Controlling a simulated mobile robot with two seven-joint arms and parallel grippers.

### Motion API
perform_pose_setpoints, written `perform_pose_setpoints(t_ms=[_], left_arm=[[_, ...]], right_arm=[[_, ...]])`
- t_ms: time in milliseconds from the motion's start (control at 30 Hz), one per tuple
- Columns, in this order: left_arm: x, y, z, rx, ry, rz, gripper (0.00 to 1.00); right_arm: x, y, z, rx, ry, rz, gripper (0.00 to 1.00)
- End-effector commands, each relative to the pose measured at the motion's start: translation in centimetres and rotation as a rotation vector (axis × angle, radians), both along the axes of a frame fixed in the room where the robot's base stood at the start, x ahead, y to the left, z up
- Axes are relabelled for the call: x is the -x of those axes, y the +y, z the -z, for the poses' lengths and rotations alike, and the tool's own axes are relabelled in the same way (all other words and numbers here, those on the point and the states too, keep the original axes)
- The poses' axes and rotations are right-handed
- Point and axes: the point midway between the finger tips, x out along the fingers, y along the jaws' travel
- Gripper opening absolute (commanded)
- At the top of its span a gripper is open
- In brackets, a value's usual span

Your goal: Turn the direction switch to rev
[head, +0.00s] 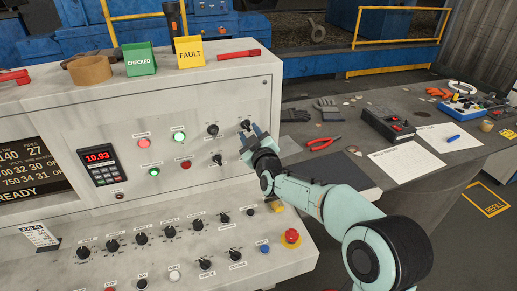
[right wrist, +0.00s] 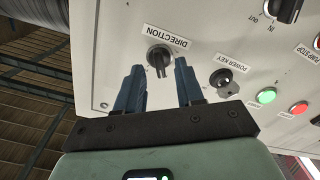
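The direction switch is a black rotary knob (right wrist: 159,61) on the pale control panel, with an upside-down DIRECTION label beside it in the right wrist view. In the head view the knob (head: 246,125) sits at the panel's upper right. My right gripper (head: 249,133) is open in front of it. In the right wrist view the gripper's two blue-grey fingers (right wrist: 159,75) point at the panel, one on each side of the knob, with gaps between them and it. Its grip looks about upright there; its setting cannot be read. My left gripper is not in view.
The power key (right wrist: 226,76) and the green light (right wrist: 267,95) are beside the switch. An IN/OUT knob (head: 217,159) is below it. A red emergency button (head: 291,237) is on the lower console. A table (head: 345,150) with tools and papers stands to the right.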

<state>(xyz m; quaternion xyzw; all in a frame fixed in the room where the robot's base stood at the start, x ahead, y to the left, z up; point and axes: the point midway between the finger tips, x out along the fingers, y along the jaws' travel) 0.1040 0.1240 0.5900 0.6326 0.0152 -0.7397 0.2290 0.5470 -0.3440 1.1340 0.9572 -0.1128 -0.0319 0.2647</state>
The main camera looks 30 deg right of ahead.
Motion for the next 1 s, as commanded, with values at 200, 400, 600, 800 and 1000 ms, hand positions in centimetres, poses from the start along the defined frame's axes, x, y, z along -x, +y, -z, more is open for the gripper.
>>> perform_pose_setpoints(t_ms=[200,400,600,800,1000], left_arm=[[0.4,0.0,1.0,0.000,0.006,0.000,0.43],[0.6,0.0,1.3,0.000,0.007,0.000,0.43],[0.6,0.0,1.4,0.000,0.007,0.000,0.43],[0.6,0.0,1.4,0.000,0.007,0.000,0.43],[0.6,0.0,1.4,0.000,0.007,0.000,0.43]], right_arm=[[4.8,1.1,0.1,-0.004,-0.002,0.000,0.37],[8.8,2.0,0.0,-0.002,-0.001,0.001,0.37],[11.0,2.5,0.1,0.000,0.000,0.002,0.37],[11.5,2.7,0.1,0.001,0.001,0.001,0.37],[11.4,2.7,0.1,0.001,0.001,0.001,0.37]])
